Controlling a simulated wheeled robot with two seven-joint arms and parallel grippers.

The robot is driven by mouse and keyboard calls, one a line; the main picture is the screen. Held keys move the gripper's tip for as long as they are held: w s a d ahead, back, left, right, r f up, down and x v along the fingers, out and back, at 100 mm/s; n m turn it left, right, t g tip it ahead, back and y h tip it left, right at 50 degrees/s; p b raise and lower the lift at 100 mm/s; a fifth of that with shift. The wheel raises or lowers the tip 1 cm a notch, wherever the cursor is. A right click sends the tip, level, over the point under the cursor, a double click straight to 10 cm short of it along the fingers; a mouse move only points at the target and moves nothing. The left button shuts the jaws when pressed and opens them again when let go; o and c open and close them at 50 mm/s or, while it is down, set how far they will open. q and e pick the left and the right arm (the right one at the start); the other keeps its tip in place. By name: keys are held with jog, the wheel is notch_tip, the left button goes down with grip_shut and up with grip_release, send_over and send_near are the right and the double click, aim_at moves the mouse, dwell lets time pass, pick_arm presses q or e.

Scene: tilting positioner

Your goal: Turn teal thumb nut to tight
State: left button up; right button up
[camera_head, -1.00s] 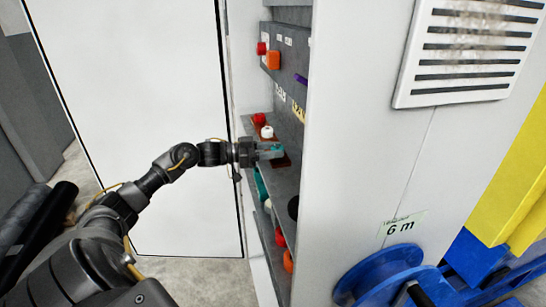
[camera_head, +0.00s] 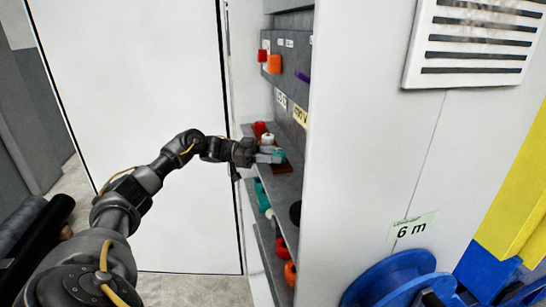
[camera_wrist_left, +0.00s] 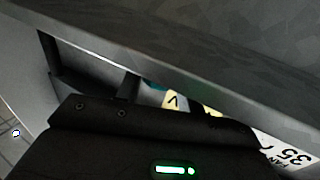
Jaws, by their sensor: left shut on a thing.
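The teal thumb nut (camera_head: 279,156) is on a brown base on a grey shelf inside the open cabinet in the head view. My left gripper (camera_head: 271,154) reaches in from the left and is shut on the nut; the fingers cover part of it. In the left wrist view a small sliver of teal (camera_wrist_left: 153,85) shows behind the dark gripper body, and the fingertips are hidden. The nut's marks for tight cannot be read. My right gripper is not in view.
A white knob (camera_head: 268,139) and a red knob (camera_head: 260,128) stand just behind the gripper. The cabinet's side wall (camera_head: 360,150) is close on the right. A white door panel (camera_head: 130,90) stands left. A blue reel (camera_head: 390,280) is at lower right.

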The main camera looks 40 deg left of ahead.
pick_arm(q)
jog(key=o, duration=1)
jog(key=shift+b+v, duration=1.95)
jog(key=shift+v, duration=3.5)
jog(key=shift+d, duration=0.1)
